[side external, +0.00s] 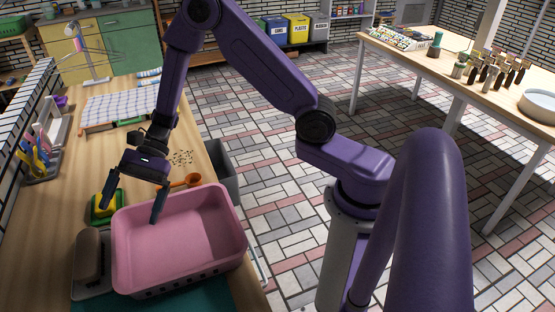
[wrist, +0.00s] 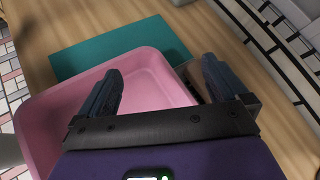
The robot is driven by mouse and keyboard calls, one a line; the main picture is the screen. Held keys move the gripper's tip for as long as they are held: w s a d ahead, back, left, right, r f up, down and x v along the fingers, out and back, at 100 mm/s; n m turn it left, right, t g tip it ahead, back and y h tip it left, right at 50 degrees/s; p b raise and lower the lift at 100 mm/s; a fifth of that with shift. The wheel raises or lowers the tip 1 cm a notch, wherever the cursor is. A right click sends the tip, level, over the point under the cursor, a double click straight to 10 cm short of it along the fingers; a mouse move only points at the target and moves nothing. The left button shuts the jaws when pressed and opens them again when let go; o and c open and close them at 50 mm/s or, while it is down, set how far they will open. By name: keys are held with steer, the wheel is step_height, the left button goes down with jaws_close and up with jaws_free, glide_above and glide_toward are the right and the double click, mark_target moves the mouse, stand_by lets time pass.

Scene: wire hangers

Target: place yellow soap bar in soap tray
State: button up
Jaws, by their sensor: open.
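A yellow block (side external: 109,201), which looks like the yellow soap bar, shows in the side external view at a green tray (side external: 95,219). My left finger partly hides it, so I cannot tell exactly how it sits. My gripper (side external: 131,211) is open, its fingers pointing down beside the green tray and near the far left rim of the pink tub (side external: 190,238). Nothing shows between the fingers. In the wrist view the open gripper (wrist: 160,78) is over the pink tub (wrist: 60,108), and no yellow soap shows there.
A brown block (side external: 88,254) sits on a grey tray left of the tub. A teal mat (side external: 205,298) lies under the tub, also in the wrist view (wrist: 120,48). An orange spoon (side external: 190,181) lies behind the tub. A utensil holder (side external: 42,165) stands at left.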

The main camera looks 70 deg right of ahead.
steer(key=s+d+r+n+g+h, duration=0.25)
steer(key=s+n, duration=0.35)
steer(key=s, duration=0.3)
steer(key=s+d+r+n+g+h, duration=0.1)
steer(key=s+r+n+g+h, duration=0.1)
steer(key=s+n+h, duration=0.5)
steer(key=s+d+r+n+t+h, duration=0.2)
steer(key=s+d+n+t, duration=0.4)
steer(key=s+d+n, duration=0.5)
steer(key=shift+d+r+n, duration=0.45)
steer(key=shift+r+n, duration=0.15)
steer(key=shift+r, duration=0.05)
